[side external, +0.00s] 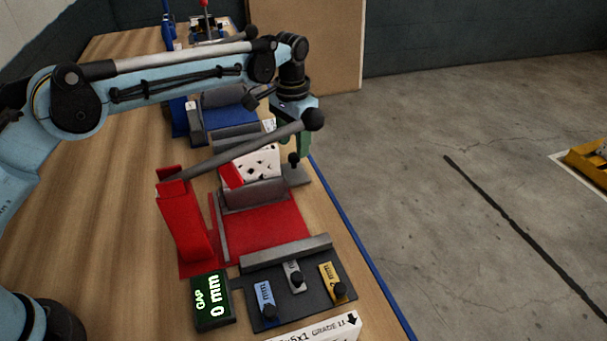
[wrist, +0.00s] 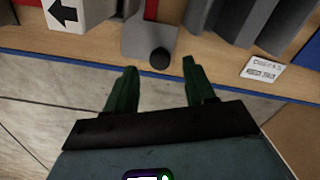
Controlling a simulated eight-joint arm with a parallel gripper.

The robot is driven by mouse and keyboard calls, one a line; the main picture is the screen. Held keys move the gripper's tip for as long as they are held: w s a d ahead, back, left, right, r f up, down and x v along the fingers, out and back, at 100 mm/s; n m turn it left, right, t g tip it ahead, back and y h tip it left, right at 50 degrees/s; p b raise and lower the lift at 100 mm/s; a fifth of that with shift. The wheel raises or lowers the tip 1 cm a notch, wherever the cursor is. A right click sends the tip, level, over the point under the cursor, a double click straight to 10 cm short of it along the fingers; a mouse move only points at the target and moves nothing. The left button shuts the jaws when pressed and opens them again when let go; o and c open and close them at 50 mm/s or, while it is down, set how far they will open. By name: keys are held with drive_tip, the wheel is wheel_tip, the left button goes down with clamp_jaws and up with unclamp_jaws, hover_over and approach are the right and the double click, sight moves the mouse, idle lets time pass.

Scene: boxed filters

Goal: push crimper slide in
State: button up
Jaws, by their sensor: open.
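The red crimper (side external: 262,228) stands on the wooden bench, with a long grey lever (side external: 240,151) ending in a black ball. Its slide (side external: 297,176) is a grey plate with a black knob (side external: 294,158), sticking out at the bench's right edge. The slide plate (wrist: 146,42) and knob (wrist: 160,58) also show in the wrist view. My gripper (side external: 303,145) is at the knob in the side view, partly hidden by the lever ball. In the wrist view, my gripper (wrist: 160,68) has its green fingers apart, with the knob centred just beyond the tips. Contact cannot be told.
A white patterned box (side external: 262,162) sits at the crimper. A blue machine (side external: 212,115) stands behind. In front are a dark tray (side external: 312,302) with blue, grey and yellow tags, and a display (side external: 211,302) reading GAP 0 mm. Floor lies open beyond the bench edge.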

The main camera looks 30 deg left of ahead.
drive_tip(key=shift+f, duration=1.5)
clamp_jaws()
